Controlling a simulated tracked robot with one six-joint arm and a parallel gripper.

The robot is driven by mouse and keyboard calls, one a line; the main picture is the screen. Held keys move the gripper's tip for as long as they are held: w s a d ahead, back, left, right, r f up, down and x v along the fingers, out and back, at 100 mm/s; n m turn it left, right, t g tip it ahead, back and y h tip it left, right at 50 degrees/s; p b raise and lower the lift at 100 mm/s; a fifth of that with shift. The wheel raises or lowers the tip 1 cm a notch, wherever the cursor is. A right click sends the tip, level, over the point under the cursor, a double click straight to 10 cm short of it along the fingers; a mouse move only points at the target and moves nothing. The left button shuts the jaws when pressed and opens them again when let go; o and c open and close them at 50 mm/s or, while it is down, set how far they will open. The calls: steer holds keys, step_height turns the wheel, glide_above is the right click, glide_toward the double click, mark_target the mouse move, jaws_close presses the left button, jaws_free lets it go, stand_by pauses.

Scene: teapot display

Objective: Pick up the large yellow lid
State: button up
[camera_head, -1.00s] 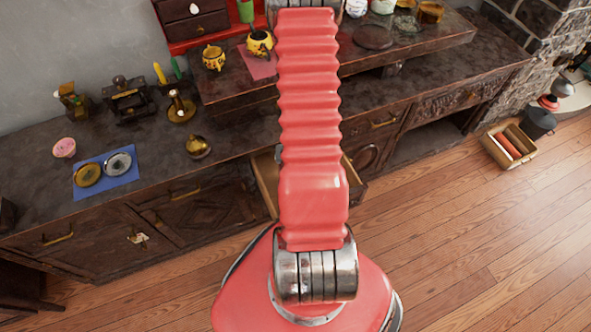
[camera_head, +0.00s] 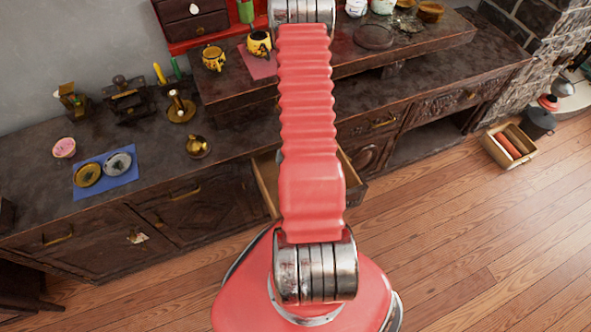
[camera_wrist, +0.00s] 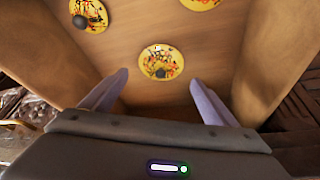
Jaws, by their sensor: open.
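Three yellow lids with dark and red markings lie on the wooden floor of an open drawer in the wrist view. One lid (camera_wrist: 150,54) is whole in view near the middle, with a dark knob. A second lid (camera_wrist: 97,9) is at the upper left, and a third lid (camera_wrist: 199,3) is cut off by the top edge. I cannot tell for sure which is the large one. My gripper (camera_wrist: 158,77) is open and empty, its two pale fingers either side of the near edge of the middle lid. The head view does not show the lids or my gripper.
The open drawer (camera_head: 266,186) has walls on both sides of my gripper in the wrist view. A blue mat (camera_head: 106,185) with two round metal items and a brass pot (camera_head: 198,147) lie on the counter.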

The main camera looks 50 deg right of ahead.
steer(key=shift+w+x, duration=0.2)
steer(key=shift+x, duration=2.4)
steer(key=shift+r, duration=0.1)
steer(key=shift+c, duration=0.3)
steer(key=c, duration=0.9)
